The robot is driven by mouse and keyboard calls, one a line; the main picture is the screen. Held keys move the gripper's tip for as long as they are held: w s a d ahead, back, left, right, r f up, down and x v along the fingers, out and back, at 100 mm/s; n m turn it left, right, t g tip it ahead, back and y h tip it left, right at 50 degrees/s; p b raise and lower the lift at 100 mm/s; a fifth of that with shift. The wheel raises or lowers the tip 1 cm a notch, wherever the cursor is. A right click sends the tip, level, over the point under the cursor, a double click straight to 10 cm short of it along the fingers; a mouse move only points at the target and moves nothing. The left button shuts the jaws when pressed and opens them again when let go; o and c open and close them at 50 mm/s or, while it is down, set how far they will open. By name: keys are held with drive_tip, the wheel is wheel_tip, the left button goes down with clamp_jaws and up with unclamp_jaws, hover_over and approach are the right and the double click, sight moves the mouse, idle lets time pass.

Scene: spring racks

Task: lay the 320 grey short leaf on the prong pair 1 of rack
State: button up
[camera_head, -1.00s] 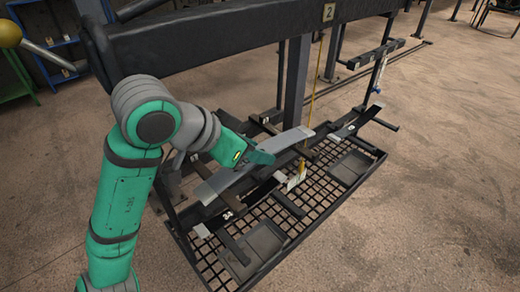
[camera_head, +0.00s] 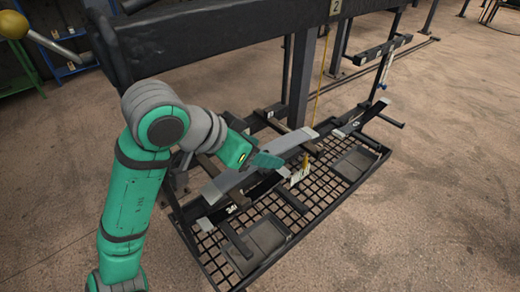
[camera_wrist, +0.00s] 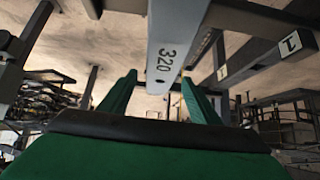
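The grey short leaf (camera_head: 225,182) is a long flat strip, and it shows the number 320 in the wrist view (camera_wrist: 166,58). My gripper (camera_head: 264,160) is shut on it near its middle, with a green finger on each side in the wrist view (camera_wrist: 160,85). The leaf lies just above or on the rack's dark prongs; I cannot tell if it touches them. Two bars marked 1, the prong pair 1, show to the right of the leaf in the wrist view: a near one (camera_wrist: 262,60) and a farther one (camera_wrist: 221,60).
Below is a black mesh tray (camera_head: 215,250) with shallow dark pans (camera_head: 262,238). A dark leaf marked 34 (camera_head: 262,187) lies beside and under the grey leaf. Another leaf (camera_head: 360,119) sits to the right. A heavy beam (camera_head: 230,40) marked 2 runs above.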

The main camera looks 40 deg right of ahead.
drive_tip(key=v, duration=0.9)
drive_tip(key=shift+w+a+r, duration=0.1)
drive_tip(key=shift+r, duration=0.1)
drive_tip(key=shift+s+a+r, duration=0.2)
drive_tip(key=shift+a+r, duration=0.25)
drive_tip(key=shift+a, duration=0.05)
drive_tip(key=shift+w, duration=0.1)
